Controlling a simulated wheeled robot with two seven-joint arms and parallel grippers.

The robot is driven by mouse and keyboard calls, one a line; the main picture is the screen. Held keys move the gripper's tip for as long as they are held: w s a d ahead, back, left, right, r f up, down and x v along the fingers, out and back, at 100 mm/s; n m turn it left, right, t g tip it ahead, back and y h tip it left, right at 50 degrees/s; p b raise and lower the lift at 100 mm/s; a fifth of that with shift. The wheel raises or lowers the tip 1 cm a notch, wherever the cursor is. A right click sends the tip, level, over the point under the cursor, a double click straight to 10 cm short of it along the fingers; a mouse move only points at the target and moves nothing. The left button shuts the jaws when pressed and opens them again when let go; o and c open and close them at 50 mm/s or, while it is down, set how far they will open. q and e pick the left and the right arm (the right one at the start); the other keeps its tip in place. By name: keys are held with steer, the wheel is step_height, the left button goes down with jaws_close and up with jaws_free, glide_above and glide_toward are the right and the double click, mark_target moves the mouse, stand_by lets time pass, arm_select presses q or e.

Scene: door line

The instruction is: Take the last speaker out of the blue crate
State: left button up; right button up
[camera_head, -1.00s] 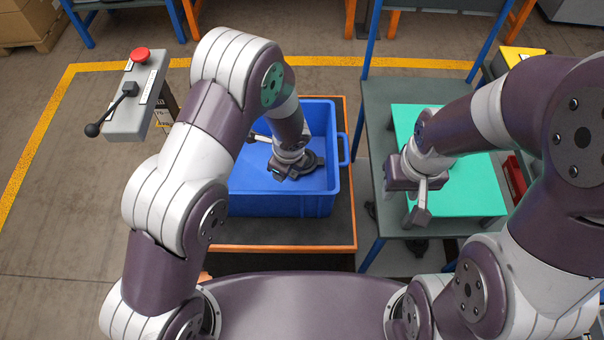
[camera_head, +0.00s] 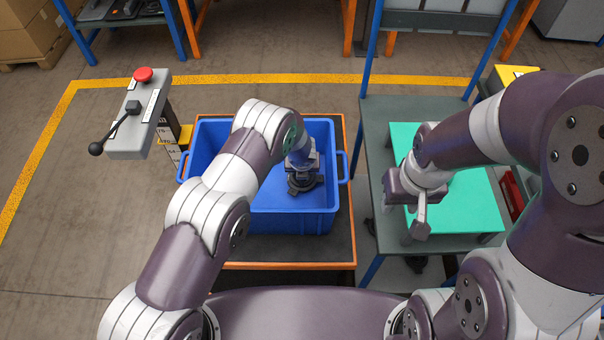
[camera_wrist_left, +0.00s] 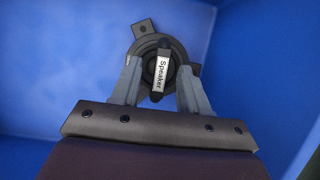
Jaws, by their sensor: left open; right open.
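The blue crate (camera_head: 290,222) stands on an orange-edged dark platform. In the left wrist view, the speaker (camera_wrist_left: 148,44) is a round black part with mounting tabs and a white "Speaker" label, against the blue crate interior (camera_wrist_left: 60,60). My left gripper (camera_wrist_left: 158,82) is open, with its fingers either side of the speaker's middle; I cannot tell whether they touch it. In the head view, my left gripper (camera_head: 303,180) is inside the crate, largely hiding the speaker. My right gripper (camera_head: 407,213) is open and empty over the left edge of the green mat (camera_head: 468,205).
The grey table (camera_head: 378,125) with the green mat stands right of the crate. A control box (camera_head: 140,115) with a red button and lever is at the left. The crate's walls surround my left gripper.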

arm_select(q)
steer(key=shift+x, duration=1.05)
steer(key=shift+s+r, duration=0.1)
jaws_close()
steer(key=shift+r, duration=0.1)
